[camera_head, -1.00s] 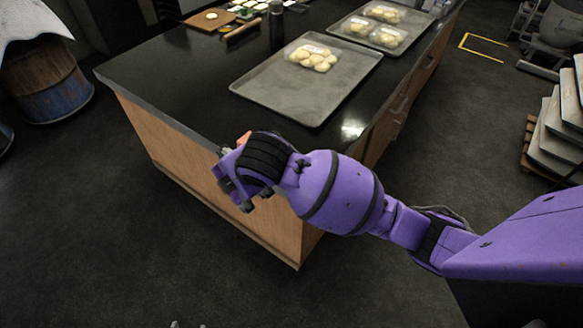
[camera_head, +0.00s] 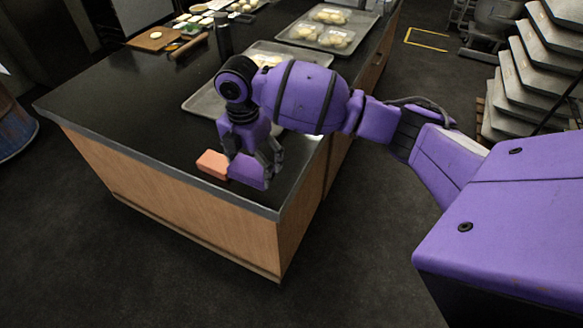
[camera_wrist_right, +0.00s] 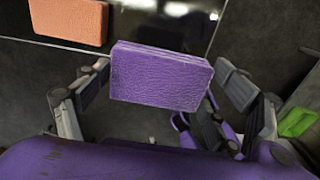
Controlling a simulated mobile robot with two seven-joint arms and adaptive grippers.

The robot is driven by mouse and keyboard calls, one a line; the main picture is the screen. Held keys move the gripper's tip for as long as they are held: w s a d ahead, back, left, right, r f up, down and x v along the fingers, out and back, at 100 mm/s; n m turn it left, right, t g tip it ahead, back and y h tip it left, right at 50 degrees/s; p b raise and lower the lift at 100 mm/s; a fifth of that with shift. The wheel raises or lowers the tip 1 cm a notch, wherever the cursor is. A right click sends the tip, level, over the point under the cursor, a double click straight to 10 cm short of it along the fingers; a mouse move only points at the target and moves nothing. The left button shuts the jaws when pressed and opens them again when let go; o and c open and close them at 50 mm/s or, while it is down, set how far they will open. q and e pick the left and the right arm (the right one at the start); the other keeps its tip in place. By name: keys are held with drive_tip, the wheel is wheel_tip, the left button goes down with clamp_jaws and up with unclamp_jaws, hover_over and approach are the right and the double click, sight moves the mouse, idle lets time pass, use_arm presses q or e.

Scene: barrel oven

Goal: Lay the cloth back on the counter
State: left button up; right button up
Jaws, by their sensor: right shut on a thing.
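A purple folded cloth (camera_head: 249,173) is between the fingers of my right gripper (camera_head: 254,160), over the near corner of the black counter (camera_head: 110,100). The right wrist view shows this cloth (camera_wrist_right: 160,77) as a flat, thick, textured rectangle with a finger on each side. My right gripper is shut on it and points down. I cannot tell whether the cloth touches the counter. An orange folded cloth (camera_head: 212,163) lies on the counter just left of the gripper; it also shows in the right wrist view (camera_wrist_right: 68,20). My left gripper is not in view.
A grey tray (camera_head: 205,101) lies behind my right arm, partly hidden, with another tray of packed dough (camera_head: 330,38) farther back. A dark bottle (camera_head: 223,35) and a wooden board (camera_head: 152,39) stand at the back. The counter's left part is bare. Stacked slabs (camera_head: 530,80) stand right.

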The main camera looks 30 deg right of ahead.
sight(256, 166)
drive_tip(key=w+f, duration=0.1)
drive_tip(key=w+d+f, duration=0.1)
drive_tip(key=f, duration=0.1)
drive_tip(key=w+d+f, duration=0.1)
drive_tip(key=shift+f, duration=0.3)
drive_tip(key=f, duration=0.3)
drive_tip(key=shift+w+d+f+b, duration=0.1)
drive_tip(key=shift+w+f+b, duration=0.2)
drive_tip(key=shift+f+b, duration=0.05)
drive_tip(key=shift+c, duration=0.5)
drive_tip(key=o, duration=1)
drive_tip(key=shift+r, duration=0.15)
